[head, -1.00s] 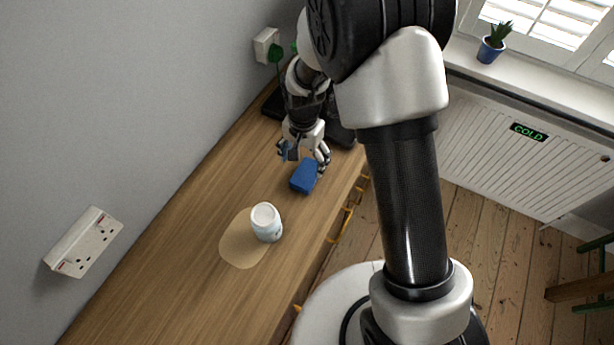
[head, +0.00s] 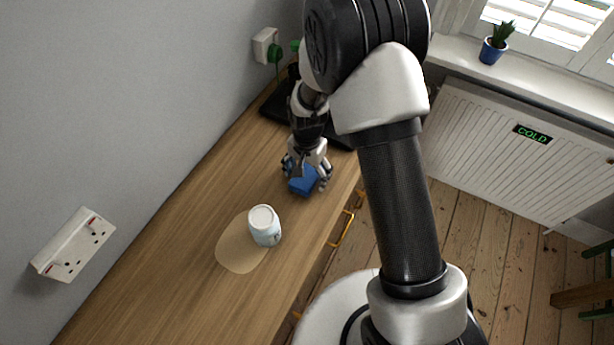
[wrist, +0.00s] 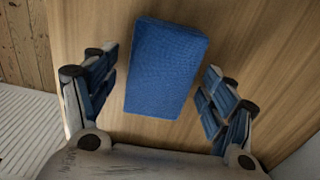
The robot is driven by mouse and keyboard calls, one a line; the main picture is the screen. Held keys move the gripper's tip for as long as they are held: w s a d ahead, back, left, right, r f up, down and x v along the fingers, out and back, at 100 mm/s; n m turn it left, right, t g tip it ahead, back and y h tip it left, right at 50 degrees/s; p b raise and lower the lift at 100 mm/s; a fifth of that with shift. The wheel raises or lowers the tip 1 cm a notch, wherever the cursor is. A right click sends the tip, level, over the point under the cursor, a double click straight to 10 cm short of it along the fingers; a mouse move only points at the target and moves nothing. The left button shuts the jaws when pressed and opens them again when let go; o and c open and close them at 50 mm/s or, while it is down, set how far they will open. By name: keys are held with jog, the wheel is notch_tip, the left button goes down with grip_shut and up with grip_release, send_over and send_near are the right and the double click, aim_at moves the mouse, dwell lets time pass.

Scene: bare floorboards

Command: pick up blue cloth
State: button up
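The blue cloth (head: 303,182) is a folded, block-like piece lying on the wooden worktop. In the wrist view the blue cloth (wrist: 164,68) lies between my two fingers, with a gap on each side. My gripper (head: 306,178) is above the cloth, fingers spread on either side of it. In the wrist view my gripper (wrist: 158,88) is open and holds nothing. Part of the cloth is hidden by the gripper in the head view.
A white cup (head: 265,226) stands on the worktop (head: 185,255), at the edge of a tan spill-like patch (head: 236,250). A dark object (head: 279,107) lies behind my gripper. The wall borders the worktop on the left. Its front edge drops to the floor.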

aim_at(307, 174)
jog(key=c, duration=1)
jog(key=shift+r, duration=0.15)
notch_tip(307, 174, up, 20)
jog(key=p, duration=0.6)
